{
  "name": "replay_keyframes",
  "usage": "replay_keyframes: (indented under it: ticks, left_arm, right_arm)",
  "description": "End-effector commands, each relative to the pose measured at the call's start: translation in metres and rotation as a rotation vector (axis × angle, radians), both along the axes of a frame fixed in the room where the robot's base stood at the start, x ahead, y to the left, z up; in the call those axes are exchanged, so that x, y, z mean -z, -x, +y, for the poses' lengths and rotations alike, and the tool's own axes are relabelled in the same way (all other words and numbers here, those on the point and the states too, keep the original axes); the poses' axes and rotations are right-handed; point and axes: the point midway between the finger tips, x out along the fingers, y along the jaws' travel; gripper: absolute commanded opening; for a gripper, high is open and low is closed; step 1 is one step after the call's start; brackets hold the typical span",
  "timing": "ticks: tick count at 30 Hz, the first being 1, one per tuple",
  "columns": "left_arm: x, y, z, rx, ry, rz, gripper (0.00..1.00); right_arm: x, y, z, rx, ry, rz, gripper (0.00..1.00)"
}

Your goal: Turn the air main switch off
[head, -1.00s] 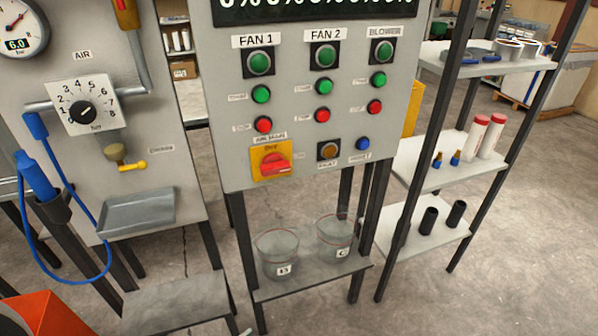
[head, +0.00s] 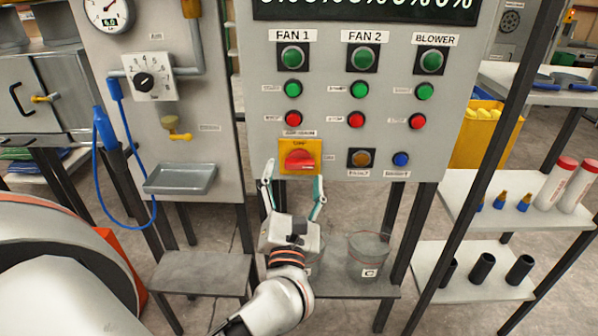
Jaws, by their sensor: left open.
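The main switch is a red rotary knob (head: 300,160) on a yellow plate (head: 286,148), at the lower left of the grey control panel (head: 400,150). The small label above it is too blurred to read surely. Its handle appears to lie roughly level. My left gripper (head: 295,180) is in front of the panel, just below the switch, pointing up at it. Its two fingers are spread, one at the knob's lower left and one at its lower right. It holds nothing, and I cannot tell whether it touches the plate. My right gripper is not in view.
Green and red buttons sit above the switch; an amber button (head: 360,158) and a blue one (head: 400,159) sit to its right. A clear beaker (head: 369,258) stands on the shelf below. The air board (head: 215,110) is on the left, shelves (head: 465,215) on the right.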

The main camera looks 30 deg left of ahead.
Motion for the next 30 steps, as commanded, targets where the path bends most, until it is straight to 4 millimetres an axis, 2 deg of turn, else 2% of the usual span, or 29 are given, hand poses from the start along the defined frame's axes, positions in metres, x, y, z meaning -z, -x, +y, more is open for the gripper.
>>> replay_keyframes:
  ticks: [1, 3, 6, 9, 24, 30]
  left_arm:
    - [0.006, -0.004, 0.005, 0.008, 0.136, -0.013, 0.69]
    - [0.016, -0.009, 0.007, 0.020, 0.302, -0.015, 0.69]
    - [0.029, -0.013, 0.006, 0.031, 0.456, -0.009, 0.69]
    - [0.034, -0.017, 0.006, 0.037, 0.525, -0.004, 0.69]
    - [0.035, -0.073, 0.040, 0.036, 0.535, -0.001, 0.69]
    - [0.036, -0.082, 0.045, 0.036, 0.536, 0.000, 0.69]
  right_arm:
    - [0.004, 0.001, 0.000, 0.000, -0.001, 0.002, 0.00]
    - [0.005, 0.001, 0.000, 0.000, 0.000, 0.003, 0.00]
    - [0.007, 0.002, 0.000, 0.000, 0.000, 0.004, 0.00]
    - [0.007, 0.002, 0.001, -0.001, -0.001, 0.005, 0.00]
    - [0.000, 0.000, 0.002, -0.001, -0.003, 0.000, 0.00]
    - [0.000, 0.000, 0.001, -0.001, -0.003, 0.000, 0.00]
